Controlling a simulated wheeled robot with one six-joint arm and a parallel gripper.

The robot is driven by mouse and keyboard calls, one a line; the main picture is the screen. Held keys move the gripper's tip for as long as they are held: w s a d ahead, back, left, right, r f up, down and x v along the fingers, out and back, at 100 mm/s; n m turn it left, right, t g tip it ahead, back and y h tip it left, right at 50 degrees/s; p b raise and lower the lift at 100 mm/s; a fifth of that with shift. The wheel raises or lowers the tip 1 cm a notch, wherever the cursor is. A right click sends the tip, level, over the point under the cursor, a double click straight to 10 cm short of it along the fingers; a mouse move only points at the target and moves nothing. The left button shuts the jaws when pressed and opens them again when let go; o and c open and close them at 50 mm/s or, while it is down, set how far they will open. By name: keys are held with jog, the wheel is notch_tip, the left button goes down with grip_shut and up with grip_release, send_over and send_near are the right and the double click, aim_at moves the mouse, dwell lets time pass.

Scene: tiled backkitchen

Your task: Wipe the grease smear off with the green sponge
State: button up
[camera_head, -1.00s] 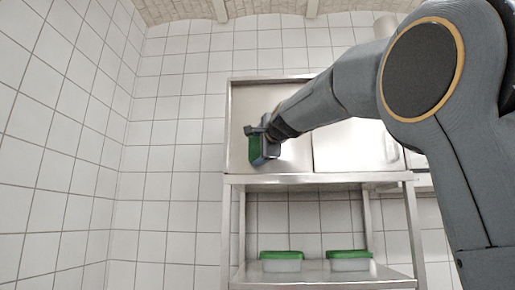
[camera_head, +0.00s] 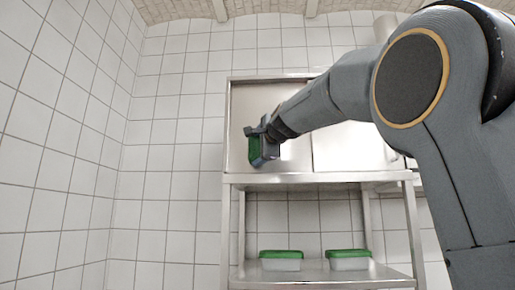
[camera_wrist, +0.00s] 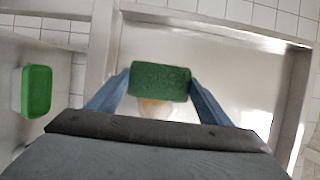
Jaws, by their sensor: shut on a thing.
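My gripper (camera_head: 265,147) is shut on the green sponge (camera_head: 255,148) in front of the left part of the steel cabinet's face. The sponge (camera_wrist: 161,81) also shows between the two blue-grey fingers in the wrist view. A yellowish-brown smear (camera_wrist: 153,107) shows on the pale steel panel (camera_wrist: 205,48) just below the sponge in that view. The sponge hides part of it. I cannot tell whether the sponge touches the panel. In the head view the smear is not visible.
The steel cabinet (camera_head: 235,110) has a raised frame around the panel. Below it, two clear boxes with green lids, the left box (camera_head: 281,261) and the right box (camera_head: 349,261), stand on the lower shelf (camera_head: 315,274). A tiled wall (camera_head: 60,150) is at the left.

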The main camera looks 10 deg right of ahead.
jog(key=shift+w+d, duration=0.15)
jog(key=shift+w, duration=0.35)
jog(key=shift+d, duration=0.1)
jog(key=shift+s+d+b, duration=0.3)
jog(key=shift+d+b, duration=0.45)
jog(key=shift+d, duration=0.05)
jog(key=shift+s+d+b, duration=0.3)
jog(key=shift+d+b, duration=0.4)
jog(key=shift+d, duration=0.1)
jog(key=shift+d, duration=0.1)
jog(key=shift+s+d+b, duration=0.35)
jog(key=shift+d+b, duration=0.2)
jog(key=shift+d, duration=0.55)
jog(key=shift+s+d+b, duration=0.4)
jog(key=shift+d+b, duration=0.2)
jog(key=shift+d, duration=0.55)
jog(key=shift+s+d+b, duration=0.35)
jog(key=shift+d+b, duration=0.2)
jog(key=shift+d, duration=0.55)
jog(key=shift+w+a+p, duration=0.55)
jog(key=shift+a+p, duration=0.75)
jog(key=shift+a, duration=0.45)
jog(key=shift+w+a+p, duration=0.6)
jog(key=shift+a+p, duration=0.65)
jog(key=shift+a, duration=0.45)
jog(key=shift+w+a+p, duration=0.55)
jog(key=shift+a+p, duration=0.75)
jog(key=shift+a, duration=0.45)
